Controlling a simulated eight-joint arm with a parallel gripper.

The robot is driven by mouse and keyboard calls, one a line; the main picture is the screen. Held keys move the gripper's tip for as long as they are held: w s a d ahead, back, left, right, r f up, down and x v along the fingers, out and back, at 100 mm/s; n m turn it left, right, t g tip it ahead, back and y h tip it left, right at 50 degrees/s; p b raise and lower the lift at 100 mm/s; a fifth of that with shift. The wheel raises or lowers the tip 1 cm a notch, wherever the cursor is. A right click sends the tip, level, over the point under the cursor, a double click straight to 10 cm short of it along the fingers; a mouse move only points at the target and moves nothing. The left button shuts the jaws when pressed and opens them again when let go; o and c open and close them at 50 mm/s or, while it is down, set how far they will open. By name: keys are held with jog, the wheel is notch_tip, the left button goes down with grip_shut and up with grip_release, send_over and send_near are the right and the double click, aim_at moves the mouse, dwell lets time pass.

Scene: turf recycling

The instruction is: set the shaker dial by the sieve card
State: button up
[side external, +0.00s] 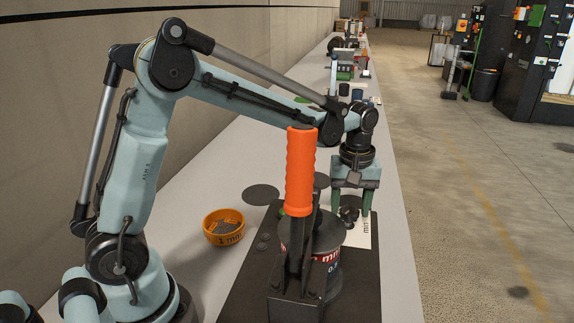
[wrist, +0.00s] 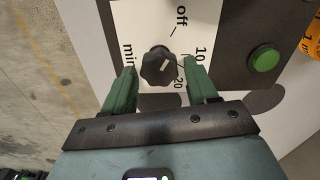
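The plate reads "off", "10", "20" and "min". My gripper (wrist: 159,66) is open, one green finger on each side of the knob, with gaps visible. In the side view, my gripper (side external: 350,209) points down at the knob (side external: 349,214) on the dark base. I cannot make out a sieve card in either view.
An orange handle (side external: 300,170) stands upright in front of a labelled sieve or can (side external: 328,270). An orange bowl (side external: 223,239) marked "1 mm" holds grey bits to the left. A green button (wrist: 263,59) sits beside the scale.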

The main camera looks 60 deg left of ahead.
jog(key=c, duration=0.8)
jog(key=m, duration=0.5)
jog(key=shift+d+m, duration=0.1)
jog(key=shift+m, duration=0.2)
jog(key=m, duration=0.5)
jog(key=shift+m, duration=0.4)
jog(key=shift+d, duration=0.1)
jog(key=o, duration=1.1)
jog(key=shift+w, duration=0.1)
